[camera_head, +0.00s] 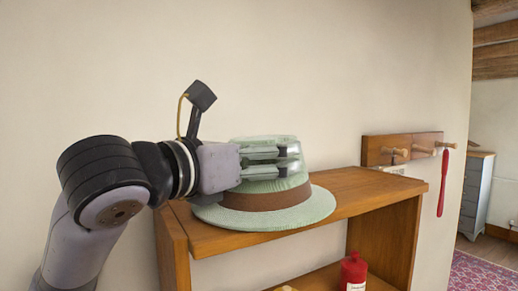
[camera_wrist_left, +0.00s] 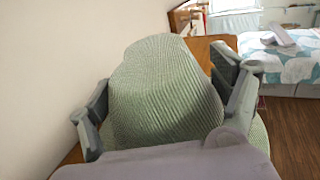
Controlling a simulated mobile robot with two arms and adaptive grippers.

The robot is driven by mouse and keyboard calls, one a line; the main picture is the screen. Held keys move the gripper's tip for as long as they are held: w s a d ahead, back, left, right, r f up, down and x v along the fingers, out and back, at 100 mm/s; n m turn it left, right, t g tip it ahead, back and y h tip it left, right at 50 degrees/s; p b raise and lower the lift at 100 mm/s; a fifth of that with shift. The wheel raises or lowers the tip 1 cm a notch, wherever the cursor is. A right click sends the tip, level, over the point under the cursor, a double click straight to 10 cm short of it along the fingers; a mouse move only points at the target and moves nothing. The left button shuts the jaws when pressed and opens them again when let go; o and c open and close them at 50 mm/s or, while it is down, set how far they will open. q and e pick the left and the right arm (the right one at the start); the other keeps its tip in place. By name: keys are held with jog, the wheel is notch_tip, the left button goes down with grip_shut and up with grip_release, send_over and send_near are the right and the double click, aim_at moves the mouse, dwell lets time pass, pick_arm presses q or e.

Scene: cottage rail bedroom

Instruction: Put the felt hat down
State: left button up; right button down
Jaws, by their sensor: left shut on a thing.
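The felt hat (camera_head: 306,212) is pale green with a brown band. In the head view it is upright, its brim at the top board of a wooden shelf (camera_head: 345,190); I cannot tell whether its full weight rests there. My left gripper (camera_head: 292,157) comes in from the left and is shut on the crown of the hat. In the left wrist view the ribbed crown of the hat (camera_wrist_left: 160,90) stands between the two fingers of my left gripper (camera_wrist_left: 165,105). The far side of the hat is hidden. My right gripper is not in view.
A red bottle (camera_head: 353,272) stands on the lower shelf. A wooden peg rail (camera_head: 375,147) is on the wall at the right, with a red item (camera_head: 443,185) hanging from it. The board right of the hat is clear. A bed (camera_wrist_left: 285,65) shows in the wrist view.

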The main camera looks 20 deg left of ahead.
pick_arm(q)
jog(key=shift+d, duration=0.1)
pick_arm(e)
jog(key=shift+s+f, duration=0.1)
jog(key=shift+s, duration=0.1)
pick_arm(q)
jog(key=o, duration=1.1)
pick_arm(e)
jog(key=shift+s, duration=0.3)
pick_arm(q)
jog(key=shift+s+b, duration=0.35)
jog(key=shift+s, duration=0.05)
jog(key=b+v, duration=0.4)
jog(key=v, duration=0.7)
jog(key=shift+s+b, duration=0.15)
jog(key=shift+b, duration=0.25)
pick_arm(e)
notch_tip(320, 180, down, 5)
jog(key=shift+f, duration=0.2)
pick_arm(q)
jog(key=shift+a, duration=0.2)
